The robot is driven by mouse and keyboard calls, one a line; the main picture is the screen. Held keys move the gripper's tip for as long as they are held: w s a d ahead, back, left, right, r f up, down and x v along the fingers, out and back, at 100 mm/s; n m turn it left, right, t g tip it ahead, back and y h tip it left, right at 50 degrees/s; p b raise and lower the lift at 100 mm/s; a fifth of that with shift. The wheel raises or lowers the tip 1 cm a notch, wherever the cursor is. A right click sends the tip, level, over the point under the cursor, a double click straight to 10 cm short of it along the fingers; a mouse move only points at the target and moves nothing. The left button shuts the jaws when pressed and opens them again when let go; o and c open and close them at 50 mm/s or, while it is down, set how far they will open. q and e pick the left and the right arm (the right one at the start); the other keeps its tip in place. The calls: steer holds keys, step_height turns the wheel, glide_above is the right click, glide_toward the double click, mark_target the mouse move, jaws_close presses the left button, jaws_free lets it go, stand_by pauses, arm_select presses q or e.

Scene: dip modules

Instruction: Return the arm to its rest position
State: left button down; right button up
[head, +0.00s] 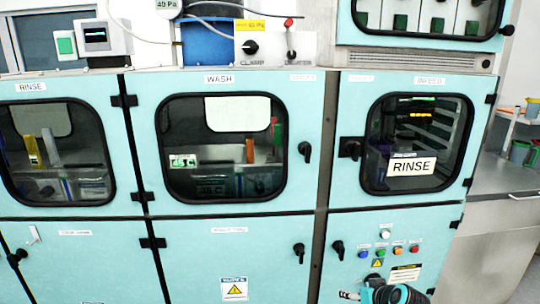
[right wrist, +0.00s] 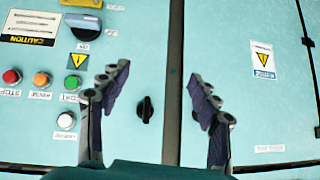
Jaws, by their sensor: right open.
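My right gripper (head: 388,290) shows at the bottom edge of the head view, in front of the lower right panel with the coloured buttons. Most of that arm is out of the picture. In the right wrist view, my right gripper (right wrist: 158,78) has its two dark fingers spread wide, with nothing between them. Behind the gap are a panel seam and a black door knob (right wrist: 145,110); the fingers do not appear to hold it. My left gripper is not in either view.
A teal cabinet wall fills the view, with WASH (head: 222,148) and INFEED (head: 416,145) window doors. A RINSE sign (head: 411,167) is on the infeed window. Coloured buttons (head: 398,249) sit above my right gripper. A counter with cups (head: 519,151) stands at the far right.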

steer(key=s+a+r+g+h, duration=0.1)
steer(key=s+a, duration=0.3)
steer(key=s, duration=0.8)
steer(key=s+a+r+g+h, duration=0.1)
steer(key=s+a, duration=0.3)
steer(key=s, duration=0.8)
steer(key=shift+s+m, duration=0.15)
steer(key=shift+m, duration=0.25)
stand_by(1.5)
